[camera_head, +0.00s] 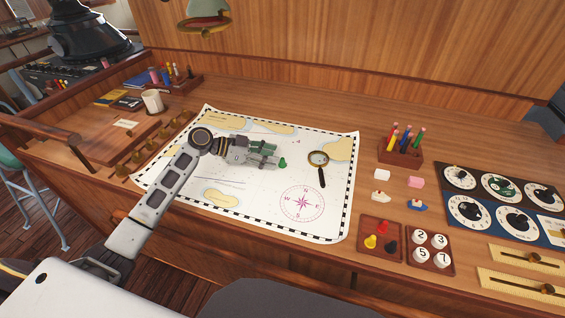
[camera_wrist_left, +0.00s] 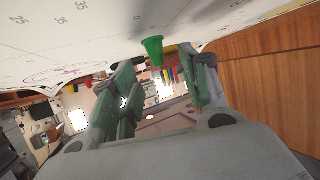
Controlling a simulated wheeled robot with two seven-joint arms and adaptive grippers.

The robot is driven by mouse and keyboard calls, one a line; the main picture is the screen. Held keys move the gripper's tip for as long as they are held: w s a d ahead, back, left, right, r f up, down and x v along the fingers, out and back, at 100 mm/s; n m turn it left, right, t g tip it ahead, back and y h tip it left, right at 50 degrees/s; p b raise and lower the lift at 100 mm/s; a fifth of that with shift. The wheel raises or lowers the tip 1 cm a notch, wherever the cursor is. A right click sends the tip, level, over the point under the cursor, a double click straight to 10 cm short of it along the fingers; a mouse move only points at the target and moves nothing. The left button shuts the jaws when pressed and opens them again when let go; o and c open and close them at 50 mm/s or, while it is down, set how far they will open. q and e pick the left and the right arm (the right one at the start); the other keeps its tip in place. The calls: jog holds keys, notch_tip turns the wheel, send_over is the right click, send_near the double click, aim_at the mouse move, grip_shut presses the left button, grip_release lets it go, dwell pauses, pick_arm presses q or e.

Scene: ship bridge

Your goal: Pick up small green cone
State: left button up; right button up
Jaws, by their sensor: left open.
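The small green cone (camera_head: 282,163) stands on the white chart (camera_head: 235,177), just past the fingertips of my left gripper (camera_head: 268,156). In the left wrist view, which is upside down, the green cone (camera_wrist_left: 153,50) shows ahead of and between the spread fingers of my left gripper (camera_wrist_left: 160,78). The fingers are open with nothing held. I cannot tell how far the cone sits inside the finger gap. My right gripper is not in view.
A magnifying glass (camera_head: 318,162) lies on the chart, right of the cone. Further right are a pen holder (camera_head: 400,154), a tray (camera_head: 364,252) with red, yellow and black cones, a tray of numbered pieces (camera_head: 431,250) and dials (camera_head: 500,188). A mug (camera_head: 153,101) stands at the left.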

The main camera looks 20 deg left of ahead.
aim_at(279, 165)
pick_arm(q)
jog(key=shift+p+x, duration=0.45)
jog(key=shift+x, duration=1.45)
jog(key=shift+c, duration=0.4)
jog(key=c, duration=0.8)
